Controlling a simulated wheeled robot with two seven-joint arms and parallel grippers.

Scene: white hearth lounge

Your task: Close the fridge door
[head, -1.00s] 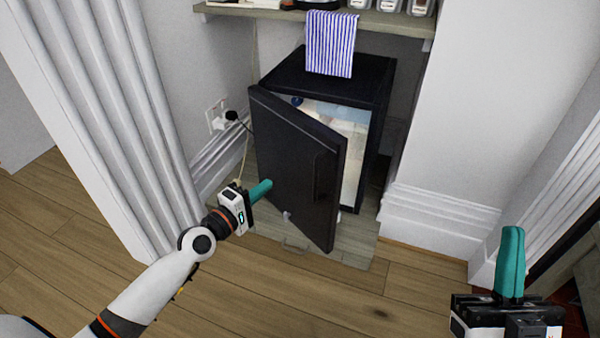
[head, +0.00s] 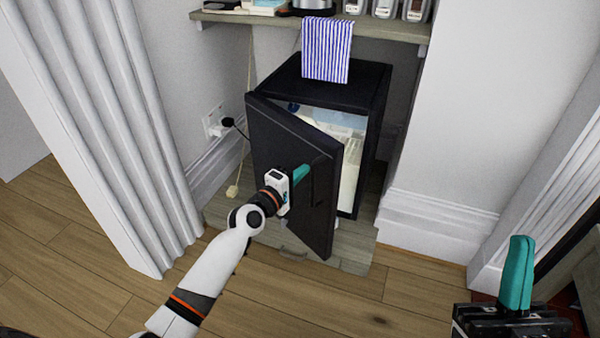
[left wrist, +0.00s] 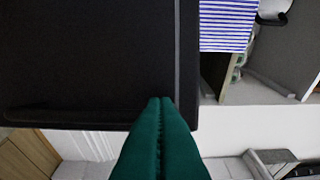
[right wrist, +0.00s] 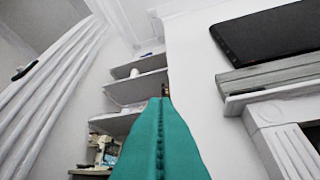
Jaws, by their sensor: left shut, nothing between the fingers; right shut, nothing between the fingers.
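The small black fridge (head: 340,82) stands in the alcove with its door (head: 275,135) partly open. The door's left side is by the fridge body, and its right edge stands out toward me, with the pale, lit inside (head: 350,165) showing beyond it. My left gripper (head: 307,170) is shut and empty in front of the door's outer face, near the handle; I cannot tell whether it touches. The left wrist view shows the dark door (left wrist: 90,55) beyond the shut teal fingers (left wrist: 160,105). My right gripper (head: 521,245) is shut and empty at the lower right, away from the fridge.
A striped cloth (head: 327,50) hangs from the shelf (head: 390,27) above the fridge. A plug and cable (head: 228,122) are at the wall on the left. A white fluted panel (head: 120,130) stands at left. The wooden floor (head: 330,300) in front is clear.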

